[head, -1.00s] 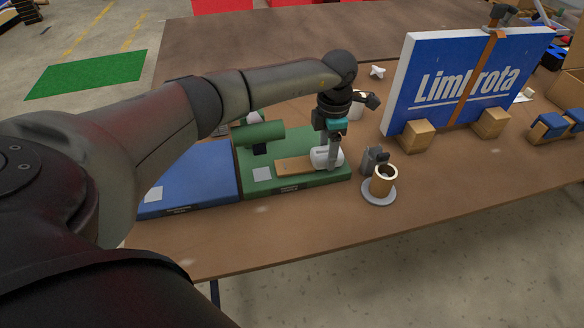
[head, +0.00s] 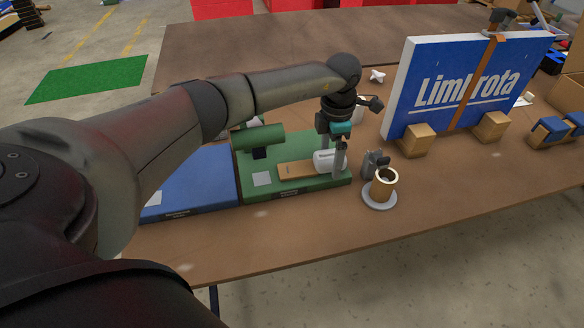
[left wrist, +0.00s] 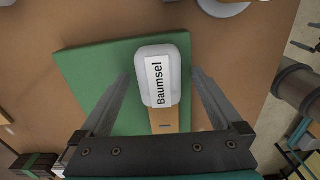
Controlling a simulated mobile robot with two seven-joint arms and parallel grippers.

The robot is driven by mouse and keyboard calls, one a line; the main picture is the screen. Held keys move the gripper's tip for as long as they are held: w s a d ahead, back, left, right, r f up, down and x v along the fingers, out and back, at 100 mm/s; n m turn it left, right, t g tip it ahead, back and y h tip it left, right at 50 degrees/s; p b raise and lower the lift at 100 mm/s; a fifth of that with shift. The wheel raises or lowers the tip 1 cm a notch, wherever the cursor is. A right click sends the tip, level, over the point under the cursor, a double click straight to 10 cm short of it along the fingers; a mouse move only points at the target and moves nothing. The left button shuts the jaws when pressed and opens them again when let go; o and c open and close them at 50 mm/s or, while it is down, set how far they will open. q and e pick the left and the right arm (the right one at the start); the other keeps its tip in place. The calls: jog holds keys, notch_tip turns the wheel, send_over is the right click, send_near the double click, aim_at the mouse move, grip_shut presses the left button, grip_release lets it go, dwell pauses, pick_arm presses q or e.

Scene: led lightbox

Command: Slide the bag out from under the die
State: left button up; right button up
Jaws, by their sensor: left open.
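A white, rounded, pillow-like thing labelled "Baumsel", which I take for the bag (head: 325,161), lies at the right end of a tan strip (head: 294,171) on a green base (head: 318,183). In the left wrist view the bag (left wrist: 160,78) lies between the fingers of my open left gripper (left wrist: 160,85), with gaps on both sides. My left gripper (head: 339,165) points down over the base's right end in the head view. A small dark block (head: 260,153) sits under a green cylinder (head: 259,138); I cannot tell whether it is the die. My right gripper is not in view.
A blue box (head: 196,178) adjoins the base on the left. A brown cup on a grey disc (head: 380,200) and a small grey fixture (head: 374,163) stand close on the right. A blue lightbox panel (head: 455,85) stands behind. The front table strip is clear.

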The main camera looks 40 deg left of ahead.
pick_arm(q)
notch_tip(320, 180, up, 15)
jog(key=p, duration=0.1)
jog(key=shift+r, duration=0.15)
